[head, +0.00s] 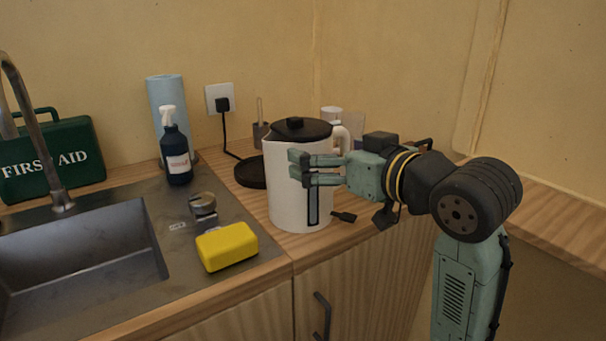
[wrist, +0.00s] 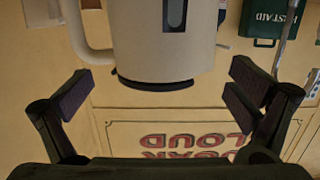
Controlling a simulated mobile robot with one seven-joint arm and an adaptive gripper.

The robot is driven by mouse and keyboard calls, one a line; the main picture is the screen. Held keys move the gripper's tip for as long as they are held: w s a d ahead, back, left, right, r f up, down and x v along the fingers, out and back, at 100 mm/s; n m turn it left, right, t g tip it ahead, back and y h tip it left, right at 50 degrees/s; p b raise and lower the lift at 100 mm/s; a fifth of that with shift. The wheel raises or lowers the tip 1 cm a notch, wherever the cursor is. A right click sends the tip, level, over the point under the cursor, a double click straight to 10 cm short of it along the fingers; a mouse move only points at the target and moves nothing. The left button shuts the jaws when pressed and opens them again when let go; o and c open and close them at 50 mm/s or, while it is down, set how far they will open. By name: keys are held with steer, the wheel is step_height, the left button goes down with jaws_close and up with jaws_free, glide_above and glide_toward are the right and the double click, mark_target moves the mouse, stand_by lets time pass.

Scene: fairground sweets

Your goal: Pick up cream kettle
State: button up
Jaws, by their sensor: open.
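The cream kettle (head: 283,195) stands upright on the wooden worktop, with a black lid and a dark vertical strip low on its body. Its handle (head: 343,137) is at the right rear, partly hidden. My gripper (head: 303,170) is level, with its fingers over the kettle's upper front in the head view.
A black round base (head: 247,174) with a cord lies behind the kettle. A yellow sponge (head: 227,246), a dark spray bottle (head: 176,150) and a sink (head: 85,258) are to the left. A white cup-like item (head: 331,114) stands behind. A dark utensil (head: 344,216) lies close to the kettle's right.

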mark_target(320, 151)
steer(key=p+x, duration=0.1)
steer(key=x, duration=0.4)
steer(key=shift+f, duration=0.1)
steer(key=shift+c, duration=0.2)
steer(key=shift+d, duration=0.1)
steer(key=c, duration=1.7)
